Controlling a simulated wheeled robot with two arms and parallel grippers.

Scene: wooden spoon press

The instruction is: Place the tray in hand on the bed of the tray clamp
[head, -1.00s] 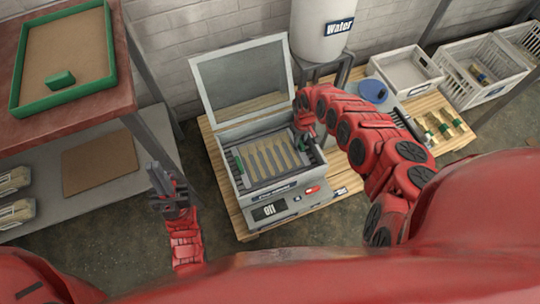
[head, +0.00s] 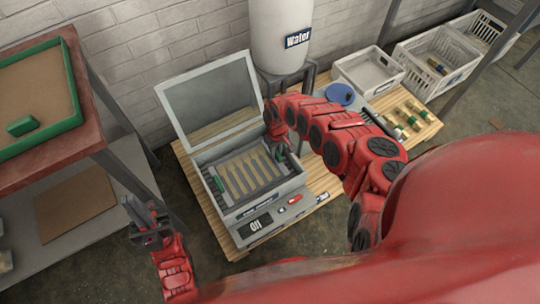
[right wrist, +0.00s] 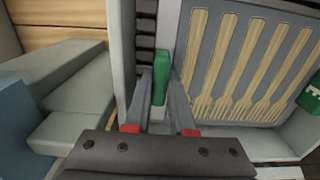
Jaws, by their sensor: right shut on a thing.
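The grey tray (head: 236,194) has slots with several light wooden forks and green handles at its sides. It is inside the open grey box of the tray clamp (head: 223,212), within its walls. Whether it touches the bed cannot be told. My right gripper (head: 282,150) is at the tray's right side. In the right wrist view my right gripper (right wrist: 160,98) is shut on the tray's near green handle (right wrist: 162,75), and the tray (right wrist: 232,55) is beyond it. The bed under the tray is mostly hidden. My left gripper (head: 138,220) is away from the clamp, at lower left; its opening is unclear.
The clamp's lid (head: 213,103) stands open behind. The display (head: 254,225) reads Off. A water tank (head: 281,38) stands behind; a blue round thing (head: 340,94) and crates (head: 438,58) are to the right. A table with a green-rimmed tray (head: 77,95) is at left.

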